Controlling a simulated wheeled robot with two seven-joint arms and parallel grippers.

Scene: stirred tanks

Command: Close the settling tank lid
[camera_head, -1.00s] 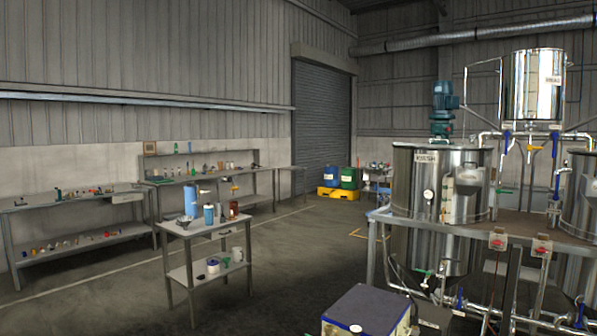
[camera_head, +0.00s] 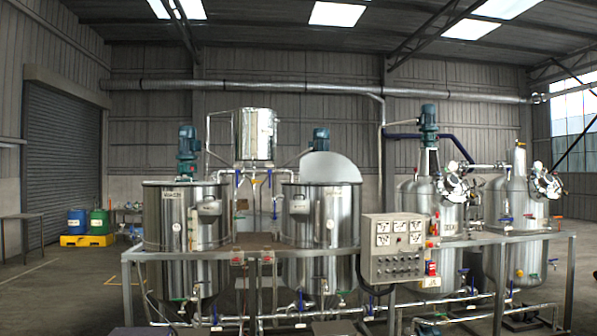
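Several steel tanks stand in a row on a metal frame. The left open-top style tank (camera_head: 187,240) has a label on its wall and a blue-green motor (camera_head: 188,150) above it; its top looks flat. The middle tank (camera_head: 322,225) has a half-round lid (camera_head: 331,167) standing raised at its top, with a blue-green motor behind it. I cannot read which label names the settling tank. Neither of my grippers is in view.
Two closed vessels (camera_head: 424,215) with round hatches stand at right. Frame rails (camera_head: 420,240) run along the front. Blue and green drums stand on a yellow pallet (camera_head: 88,240) at left, with open floor nearby.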

